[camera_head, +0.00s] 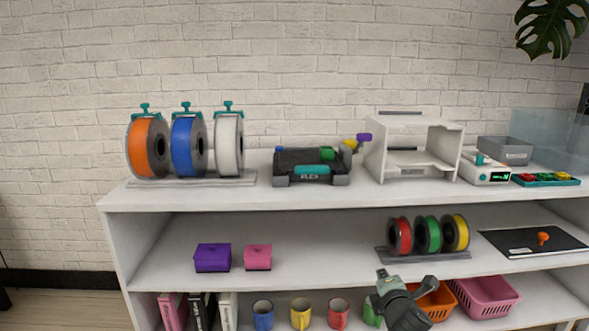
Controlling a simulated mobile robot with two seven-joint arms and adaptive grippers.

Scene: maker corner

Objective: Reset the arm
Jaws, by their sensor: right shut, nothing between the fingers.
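My right gripper (405,283) shows at the bottom, right of the middle, in front of the shelf unit. It is shut and holds nothing. It covers part of an orange basket and a green mug behind it. My left gripper and arm are not in the view.
A white shelf unit (330,191) stands against a brick wall. Its top bears several spools, a black flex-plate device (311,166) and a white frame (413,148). Purple (212,258) and pink boxes (257,257) and small spools (428,235) stand on the middle shelf. Mugs and baskets stand below.

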